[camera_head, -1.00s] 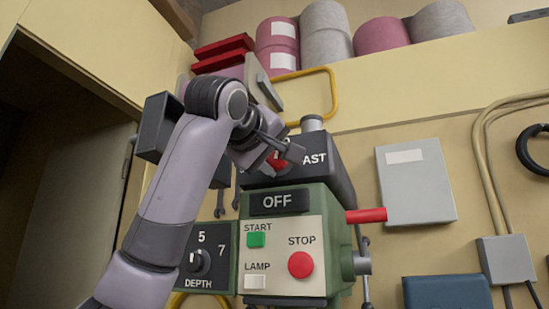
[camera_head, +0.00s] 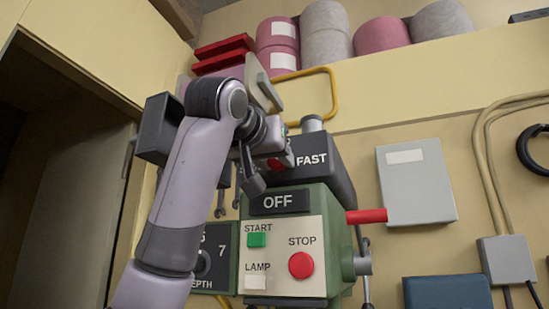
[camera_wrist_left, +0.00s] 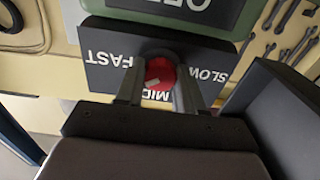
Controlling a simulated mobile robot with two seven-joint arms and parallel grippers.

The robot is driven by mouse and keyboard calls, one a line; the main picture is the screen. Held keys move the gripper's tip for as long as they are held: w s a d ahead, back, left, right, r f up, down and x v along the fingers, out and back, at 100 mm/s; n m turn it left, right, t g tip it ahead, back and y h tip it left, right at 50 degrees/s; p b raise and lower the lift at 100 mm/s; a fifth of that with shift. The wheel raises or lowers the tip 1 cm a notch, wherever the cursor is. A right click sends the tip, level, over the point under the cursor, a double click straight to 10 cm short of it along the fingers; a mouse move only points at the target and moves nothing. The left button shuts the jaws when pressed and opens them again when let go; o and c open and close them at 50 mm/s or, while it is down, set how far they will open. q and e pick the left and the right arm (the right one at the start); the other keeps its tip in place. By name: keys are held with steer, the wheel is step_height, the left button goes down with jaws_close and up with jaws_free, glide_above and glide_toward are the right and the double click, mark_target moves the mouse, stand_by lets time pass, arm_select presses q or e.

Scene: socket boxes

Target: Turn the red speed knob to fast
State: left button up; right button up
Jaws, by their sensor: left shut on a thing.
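The red speed knob (camera_wrist_left: 160,74) sits on the dark panel (camera_wrist_left: 100,65) between the words FAST, MID and SLOW, which appear upside down in the left wrist view. My left gripper (camera_wrist_left: 159,84) is shut on the knob, one finger on each side. A small pale mark shows on the knob's lower left in that view, on the side of MID and FAST; its exact pointing is hard to tell. In the head view my left gripper (camera_head: 264,170) mostly hides the knob (camera_head: 275,163), and FAST reads clear beside it. My right gripper is not in view.
Below the speed panel is the green control box (camera_head: 335,215) with an OFF sign, a green START button (camera_head: 257,240) and a red STOP button (camera_head: 301,265). A red lever (camera_head: 366,215) sticks out right. A yellow frame (camera_head: 333,95) stands behind.

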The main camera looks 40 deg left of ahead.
arm_select(q)
steer(key=shift+f+m, duration=0.1)
steer(key=shift+m, duration=0.3)
steer(key=o, duration=1)
steer(key=shift+o, duration=0.2)
steer(key=shift+s, duration=0.1)
steer(key=shift+s+d, duration=0.15)
steer(key=shift+s, duration=0.2)
steer(key=b+v, duration=0.2)
steer(key=v, duration=0.4)
steer(key=shift+s, duration=0.1)
